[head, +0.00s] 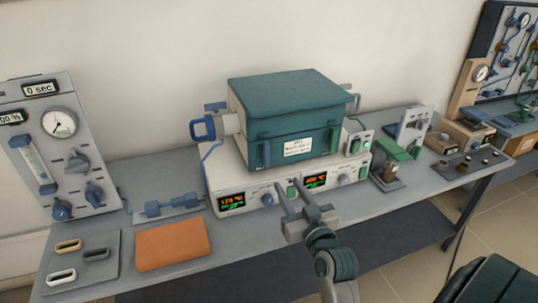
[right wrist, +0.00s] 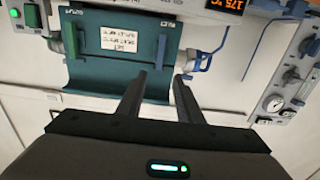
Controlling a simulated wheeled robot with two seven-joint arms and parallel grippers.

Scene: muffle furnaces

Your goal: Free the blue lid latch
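The furnace has a teal lid (head: 285,88), closed on its teal box. The blue lid latch (head: 266,153) is an upright bar on the left part of the front face. It also shows upside down in the right wrist view (right wrist: 166,46), lying along the front. A green latch (right wrist: 70,40) is at the other end of that face. My right gripper (head: 287,184) is open and empty, in front of and below the blue latch, apart from it. Its two fingers (right wrist: 160,76) point toward the front in the wrist view. My left gripper is out of view.
A blue loop handle (head: 203,128) sticks out at the furnace's left. The white control base (head: 232,200) with lit displays lies below. A green clamp stand (head: 392,165) is to the right. An orange pad (head: 172,245) lies at front left.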

